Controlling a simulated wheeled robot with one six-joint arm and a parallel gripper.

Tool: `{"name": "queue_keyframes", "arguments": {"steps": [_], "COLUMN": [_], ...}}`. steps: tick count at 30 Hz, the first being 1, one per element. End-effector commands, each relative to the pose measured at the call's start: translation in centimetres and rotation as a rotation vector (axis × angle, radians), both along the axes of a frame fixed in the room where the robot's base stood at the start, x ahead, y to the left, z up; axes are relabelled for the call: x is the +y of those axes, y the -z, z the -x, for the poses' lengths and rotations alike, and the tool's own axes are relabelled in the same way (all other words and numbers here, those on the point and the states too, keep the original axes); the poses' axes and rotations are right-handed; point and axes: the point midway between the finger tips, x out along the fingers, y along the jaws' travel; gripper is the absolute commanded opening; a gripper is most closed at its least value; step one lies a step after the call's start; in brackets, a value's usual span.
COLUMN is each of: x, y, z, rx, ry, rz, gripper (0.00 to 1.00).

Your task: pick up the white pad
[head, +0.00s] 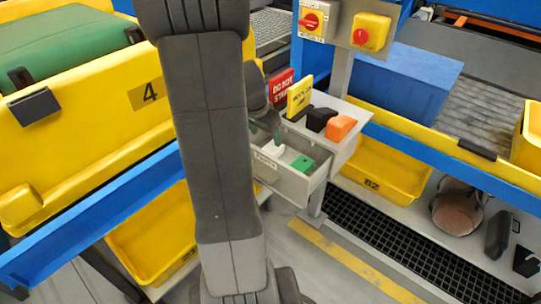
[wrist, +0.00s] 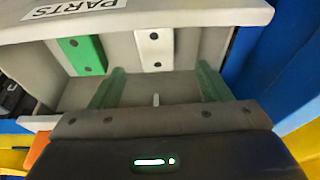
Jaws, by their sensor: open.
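The white pad (wrist: 155,48) lies inside an open grey drawer (wrist: 20,32), against the wall behind the PARTS label. It has two dark dots on it. A green pad (wrist: 83,55) of like shape lies to its left in the wrist view. My gripper (wrist: 160,70) is open, its two green fingers reaching into the drawer, apart on either side, with nothing between the tips that I can see held. In the head view, my gripper (head: 264,127) is over the drawer (head: 288,186), close to the white pad (head: 276,151); the green pad (head: 302,163) is to the right.
A black block (head: 320,119) and an orange block (head: 340,127) sit on the cabinet top beside a yellow sign (head: 299,95). A red sign (head: 281,86) stands behind. A yellow bin (head: 375,168) is right of the drawer. The drawer walls are close around the fingers.

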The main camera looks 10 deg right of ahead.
Motion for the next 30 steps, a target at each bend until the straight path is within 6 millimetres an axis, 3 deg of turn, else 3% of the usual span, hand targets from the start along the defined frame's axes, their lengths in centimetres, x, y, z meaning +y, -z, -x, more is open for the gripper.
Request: {"name": "queue_keyframes", "arguments": {"steps": [8, 15, 25, 26, 30], "x": [-0.6, -1.5, -1.7, -1.7, -1.7], "y": [2.4, 5.8, 6.5, 6.5, 6.5], "z": [-0.3, -0.5, -0.8, -0.7, -0.7], "rx": [0.001, 0.001, -0.001, -0.001, -0.001], "ry": [0.0, 0.0, 0.0, 0.0, 0.0], "rz": [0.0, 0.0, 0.0, 0.0, -0.001], "gripper": [0.71, 0.71, 0.71, 0.69, 0.41]}}
